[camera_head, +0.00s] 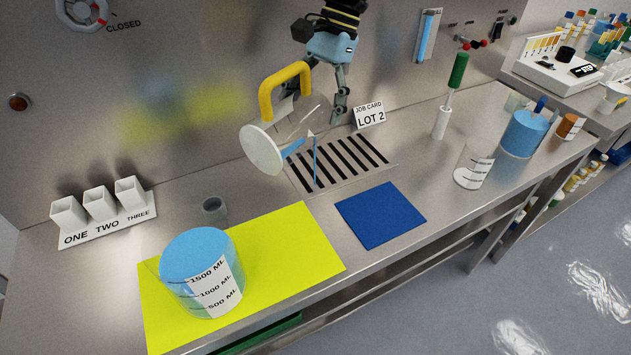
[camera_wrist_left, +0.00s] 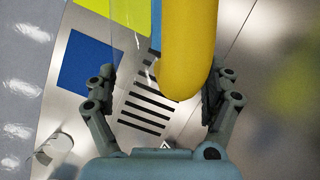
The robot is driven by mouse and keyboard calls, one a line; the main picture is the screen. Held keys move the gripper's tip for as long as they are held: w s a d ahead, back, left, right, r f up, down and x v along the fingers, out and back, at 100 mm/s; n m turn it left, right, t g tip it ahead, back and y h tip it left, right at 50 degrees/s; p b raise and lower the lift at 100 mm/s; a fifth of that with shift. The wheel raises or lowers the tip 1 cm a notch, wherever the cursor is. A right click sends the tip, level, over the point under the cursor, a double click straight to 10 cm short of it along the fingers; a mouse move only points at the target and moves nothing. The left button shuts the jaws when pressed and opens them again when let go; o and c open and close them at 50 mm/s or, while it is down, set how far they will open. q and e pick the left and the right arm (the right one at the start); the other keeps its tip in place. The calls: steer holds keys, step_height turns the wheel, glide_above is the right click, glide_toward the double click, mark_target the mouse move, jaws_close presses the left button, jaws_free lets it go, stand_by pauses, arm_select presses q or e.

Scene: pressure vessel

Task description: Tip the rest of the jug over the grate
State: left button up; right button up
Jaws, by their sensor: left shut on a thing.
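The clear jug (camera_head: 263,150) with a yellow handle (camera_head: 268,98) hangs tipped above the grate (camera_head: 358,152), its pale base facing the front left. A little blue liquid (camera_head: 293,149) shows in its lower side, and a thin blue stream (camera_head: 315,170) falls onto the left part of the slotted grate. My left gripper (camera_head: 314,98) is shut on the handle; in the left wrist view its fingers (camera_wrist_left: 158,92) stand either side of the yellow handle (camera_wrist_left: 186,45). The grate (camera_wrist_left: 150,105) shows below. My right gripper is not in view.
A large beaker of blue liquid (camera_head: 190,285) stands on the yellow mat (camera_head: 290,240). A blue mat (camera_head: 380,213) lies before the grate. A "LOT 2" card (camera_head: 369,115), a green-handled tool (camera_head: 455,75) and an empty beaker (camera_head: 472,168) stand to the right.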

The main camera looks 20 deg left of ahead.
mark_target(312, 90)
arm_select(q)
steer(key=shift+w+r, duration=0.1)
steer(key=shift+r, duration=0.1)
steer(key=shift+r+p, duration=0.2)
steer(key=shift+p, duration=0.25)
step_height(312, 90, up, 3)
steer(key=shift+f+p, duration=0.15)
steer(key=shift+p, duration=0.9)
steer(key=shift+f, duration=0.1)
